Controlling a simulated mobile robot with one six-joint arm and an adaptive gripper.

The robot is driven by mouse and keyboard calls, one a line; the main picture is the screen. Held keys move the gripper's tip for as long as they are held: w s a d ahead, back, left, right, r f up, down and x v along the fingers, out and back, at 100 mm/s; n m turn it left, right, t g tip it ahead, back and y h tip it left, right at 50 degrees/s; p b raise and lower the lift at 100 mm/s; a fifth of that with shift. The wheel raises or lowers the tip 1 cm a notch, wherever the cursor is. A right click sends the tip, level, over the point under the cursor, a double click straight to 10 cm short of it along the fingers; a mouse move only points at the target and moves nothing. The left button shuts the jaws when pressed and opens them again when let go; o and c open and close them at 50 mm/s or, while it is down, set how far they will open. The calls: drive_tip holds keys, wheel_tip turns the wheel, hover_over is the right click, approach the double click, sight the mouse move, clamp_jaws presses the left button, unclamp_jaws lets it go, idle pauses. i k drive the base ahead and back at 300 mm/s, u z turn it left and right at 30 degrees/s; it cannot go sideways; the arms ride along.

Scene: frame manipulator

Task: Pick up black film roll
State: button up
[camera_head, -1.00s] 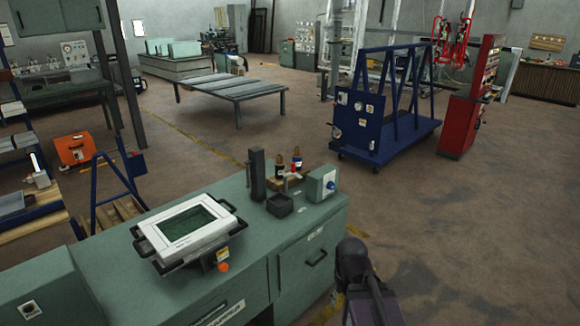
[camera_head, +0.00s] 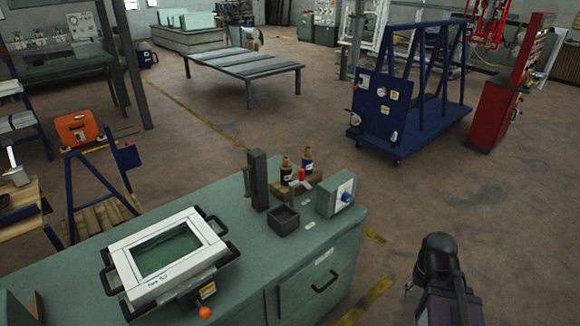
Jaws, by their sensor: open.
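I cannot pick out a black film roll for certain. A dark grey upright block (camera_head: 258,181) stands on the green cabinet top (camera_head: 250,245), with a small dark open box (camera_head: 284,219) beside it. Two small dark bottles with brown tops, the left bottle (camera_head: 286,172) and the right bottle (camera_head: 307,163), stand behind on a brown wooden block, with a small red item (camera_head: 302,174) by them. Part of my own dark arm shows at the bottom right, apart from the cabinet. My gripper's fingers do not show.
A white-framed screen unit (camera_head: 167,255) with black handles sits on the cabinet's left part. A blue wheeled rack (camera_head: 400,105) and a red cabinet (camera_head: 499,105) stand beyond. Floor right of the cabinet is open.

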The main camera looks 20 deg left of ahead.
sight(285, 168)
drive_tip(key=u, duration=0.05)
drive_tip(key=i, duration=0.9)
drive_tip(key=u, duration=0.75)
drive_tip(key=i, duration=0.75)
drive_tip(key=u, duration=0.4)
